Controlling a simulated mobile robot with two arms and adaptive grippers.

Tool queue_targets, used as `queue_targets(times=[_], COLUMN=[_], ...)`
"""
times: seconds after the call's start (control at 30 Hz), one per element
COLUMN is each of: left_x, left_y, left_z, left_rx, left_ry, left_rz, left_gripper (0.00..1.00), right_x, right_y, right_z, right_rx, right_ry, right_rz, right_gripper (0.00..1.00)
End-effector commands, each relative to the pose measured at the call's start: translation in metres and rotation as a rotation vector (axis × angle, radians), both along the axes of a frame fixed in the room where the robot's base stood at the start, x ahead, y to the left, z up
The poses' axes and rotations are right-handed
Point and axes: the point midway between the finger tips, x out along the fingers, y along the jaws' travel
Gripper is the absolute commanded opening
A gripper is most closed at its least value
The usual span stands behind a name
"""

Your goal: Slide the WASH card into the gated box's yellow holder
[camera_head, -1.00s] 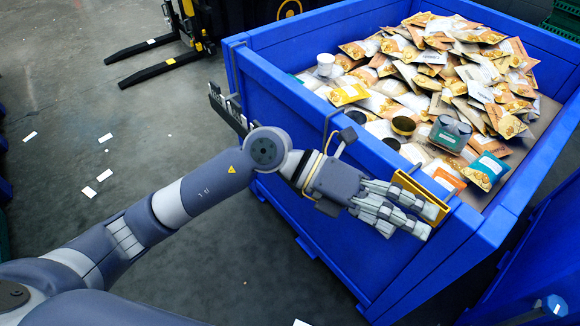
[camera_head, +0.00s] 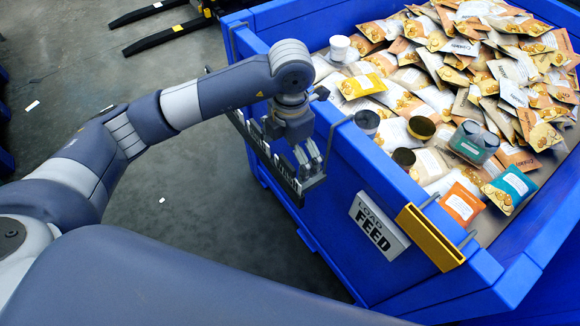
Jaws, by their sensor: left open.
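The yellow holder (camera_head: 430,238) hangs on the near rim of the blue box (camera_head: 345,165). A white card lettered LOAD FEED (camera_head: 379,226) shows on the box's outer wall, left of the holder; no WASH lettering can be read. A dark rack (camera_head: 262,153) with several upright slots or cards hangs along the box's left outer side. My left gripper (camera_head: 309,170) is open, fingers pointing down at the rack's near end. Whether its fingers touch anything there cannot be told. My right gripper is out of view.
The box holds many food pouches (camera_head: 500,75), jars (camera_head: 421,128) and tubs. A yellow-and-black forklift's forks (camera_head: 165,36) lie on the floor behind. The grey floor left of the box is mostly clear, with small white scraps (camera_head: 33,105).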

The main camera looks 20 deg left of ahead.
Motion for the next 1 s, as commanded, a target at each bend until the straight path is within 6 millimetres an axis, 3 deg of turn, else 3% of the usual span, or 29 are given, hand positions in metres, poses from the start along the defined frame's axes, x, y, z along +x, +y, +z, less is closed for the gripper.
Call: queue_targets(times=[0.1,0.27,0.37,0.6,0.73,0.9,1.0], left_x=[0.000,-0.001,-0.003,-0.004,-0.003,-0.003,-0.003], left_y=[0.000,0.000,0.003,0.006,0.006,0.005,0.005], left_z=[-0.018,-0.029,-0.039,-0.073,-0.079,-0.079,-0.079], left_rx=[-0.001,-0.002,-0.001,-0.003,-0.003,-0.003,-0.003], left_ry=[0.002,0.001,0.003,0.002,0.000,-0.001,-0.001], left_rz=[0.002,0.000,0.001,0.000,-0.001,-0.001,-0.001], left_gripper=[1.00,1.00,1.00,1.00,1.00,1.00,0.80], right_x=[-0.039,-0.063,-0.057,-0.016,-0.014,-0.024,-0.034], right_y=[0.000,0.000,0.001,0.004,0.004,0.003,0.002], right_z=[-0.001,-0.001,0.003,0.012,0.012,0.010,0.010], right_rx=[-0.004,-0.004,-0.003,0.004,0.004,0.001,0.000], right_ry=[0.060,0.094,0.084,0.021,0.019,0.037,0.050], right_rz=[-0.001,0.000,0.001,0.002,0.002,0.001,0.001], right_gripper=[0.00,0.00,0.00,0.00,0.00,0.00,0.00])
